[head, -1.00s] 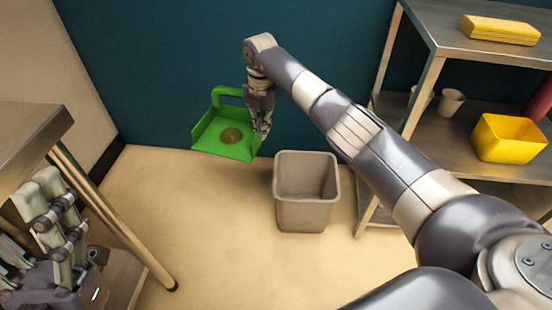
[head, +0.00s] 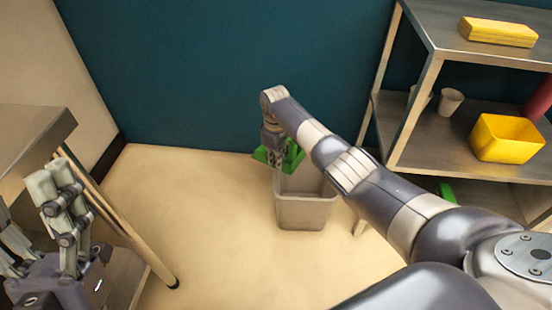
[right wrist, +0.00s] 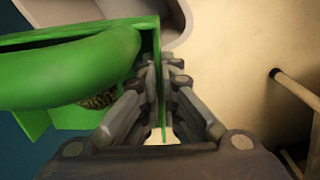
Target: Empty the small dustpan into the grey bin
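The small green dustpan (head: 294,158) is over the back of the grey bin (head: 305,213), mostly hidden by my right arm in the head view. My right gripper (head: 272,155) holds it. In the right wrist view the fingers (right wrist: 163,85) are shut on the thin side wall of the dustpan (right wrist: 65,72). A little brown, grainy matter (right wrist: 100,99) shows under its thick handle. The pale bin rim (right wrist: 180,18) shows just behind. The inside of the bin is partly hidden. My left gripper (head: 38,220) is open and empty at the lower left.
A metal shelf unit (head: 440,65) stands right of the bin, with a yellow box (head: 507,138), a cup (head: 450,101) and a yellow case (head: 498,31). A table (head: 35,135) is at the left. The floor left of the bin is clear.

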